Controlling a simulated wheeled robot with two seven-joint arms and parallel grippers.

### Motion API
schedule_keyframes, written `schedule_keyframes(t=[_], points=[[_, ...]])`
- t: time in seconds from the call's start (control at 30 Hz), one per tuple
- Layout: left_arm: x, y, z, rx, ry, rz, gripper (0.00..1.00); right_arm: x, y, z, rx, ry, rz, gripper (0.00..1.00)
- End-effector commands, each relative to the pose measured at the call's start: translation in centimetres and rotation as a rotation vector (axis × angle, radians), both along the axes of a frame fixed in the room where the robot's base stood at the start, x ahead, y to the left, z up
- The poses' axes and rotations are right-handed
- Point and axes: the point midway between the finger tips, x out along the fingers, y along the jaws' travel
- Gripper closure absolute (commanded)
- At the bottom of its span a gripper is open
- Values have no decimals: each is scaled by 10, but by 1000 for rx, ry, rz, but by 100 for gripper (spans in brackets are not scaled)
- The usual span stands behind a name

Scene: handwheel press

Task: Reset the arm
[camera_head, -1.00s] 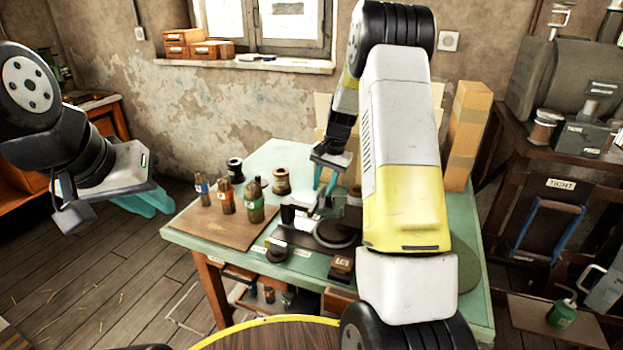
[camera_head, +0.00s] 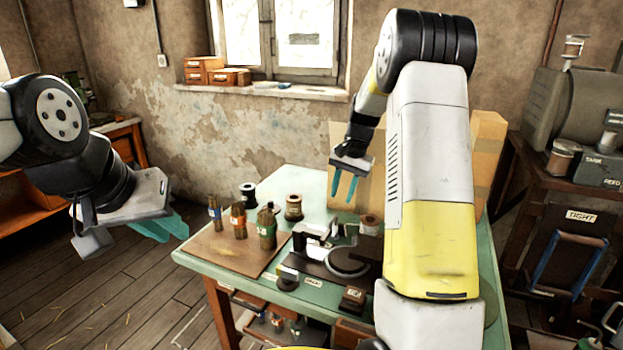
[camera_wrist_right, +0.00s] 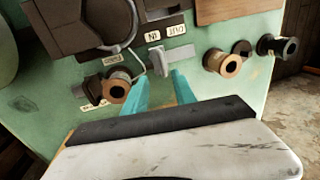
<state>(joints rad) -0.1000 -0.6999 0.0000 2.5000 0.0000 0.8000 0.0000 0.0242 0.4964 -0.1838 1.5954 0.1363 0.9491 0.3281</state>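The dark handwheel press (camera_head: 348,262) stands on the green table, with a round disc and pale metal parts; my right arm hides its right side. In the right wrist view its dark body (camera_wrist_right: 70,22) fills the top left, and a light grey tab (camera_wrist_right: 168,57) lies beyond my fingertips. My right gripper (camera_head: 343,188) hangs above the table behind the press, apart from it. Its teal fingers are apart and empty in the right wrist view (camera_wrist_right: 163,88). My left gripper (camera_head: 165,228) is off the table's left side over the floor, holding nothing visible; its finger gap is unclear.
Several bottles (camera_head: 239,221) stand on a brown board (camera_head: 215,250) at the table's left. Cardboard (camera_head: 345,135) stands behind my right gripper. A dark bench (camera_head: 545,170) with machinery is at right.

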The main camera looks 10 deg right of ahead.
Motion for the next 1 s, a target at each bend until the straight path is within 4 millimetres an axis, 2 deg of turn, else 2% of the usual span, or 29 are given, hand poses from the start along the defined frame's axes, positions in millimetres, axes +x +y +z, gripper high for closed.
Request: schedule_keyframes(t=[0.17,0.3,0.5,0.73,0.9,1.0], points=[[0,0,0,0,0,0,80,-27,12,43,2,-65,58,68],[0,0,0,0,0,0,80,-66,27,84,-1,-135,132,68],[0,0,0,0,0,0,80,-128,46,126,-19,-236,245,68],[0,0,0,0,0,0,80,-204,66,152,-61,-353,378,68],[0,0,0,0,0,0,80,-258,77,155,-106,-435,472,68],[0,0,0,0,0,0,80,-282,82,152,-131,-476,516,68]])
